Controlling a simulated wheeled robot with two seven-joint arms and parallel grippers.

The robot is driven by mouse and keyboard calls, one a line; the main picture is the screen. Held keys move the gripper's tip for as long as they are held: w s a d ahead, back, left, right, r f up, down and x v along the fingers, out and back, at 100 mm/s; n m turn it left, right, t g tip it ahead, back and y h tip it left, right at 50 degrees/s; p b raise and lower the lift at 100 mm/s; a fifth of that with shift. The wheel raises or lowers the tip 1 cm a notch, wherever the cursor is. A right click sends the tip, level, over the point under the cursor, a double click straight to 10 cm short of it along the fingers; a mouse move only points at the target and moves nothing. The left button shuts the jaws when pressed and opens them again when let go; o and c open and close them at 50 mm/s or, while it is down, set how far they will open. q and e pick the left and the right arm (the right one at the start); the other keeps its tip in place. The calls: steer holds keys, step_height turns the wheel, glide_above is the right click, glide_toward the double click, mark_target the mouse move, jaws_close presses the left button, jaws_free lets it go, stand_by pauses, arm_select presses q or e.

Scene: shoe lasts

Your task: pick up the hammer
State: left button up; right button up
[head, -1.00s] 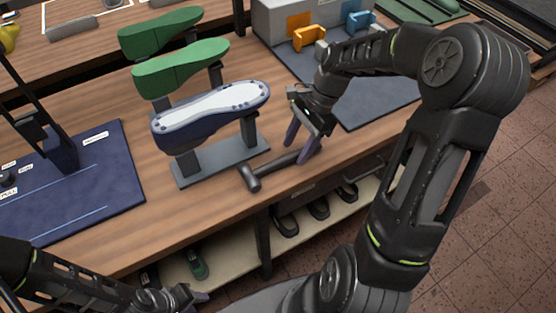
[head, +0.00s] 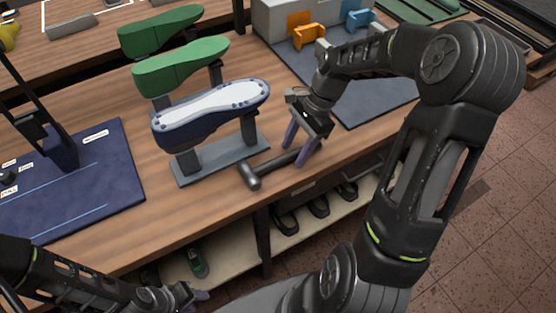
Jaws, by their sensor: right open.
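The hammer (head: 252,177) lies on the wooden bench near its front edge. Its dark head is at the left and its handle runs right and slightly back. My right gripper (head: 296,159) is open and low over the handle's right end. Its purple fingers stand on either side of the handle, and part of the handle is hidden by them. I cannot tell whether they touch it. My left gripper (head: 200,297) is at the bottom of the view, below the bench's front edge and away from the hammer. Its jaws are too small and hidden to read.
A shoe last with a white sole (head: 214,103) stands on a grey stand (head: 222,166) just behind the hammer. Green lasts (head: 181,67) stand further back. A blue mat (head: 110,190) lies left, a grey mat (head: 378,104) right. A shelf (head: 230,262) with shoes is below.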

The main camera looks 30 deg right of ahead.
steer(key=shift+f, duration=0.2)
steer(key=shift+c, duration=0.3)
jaws_close()
stand_by(0.4)
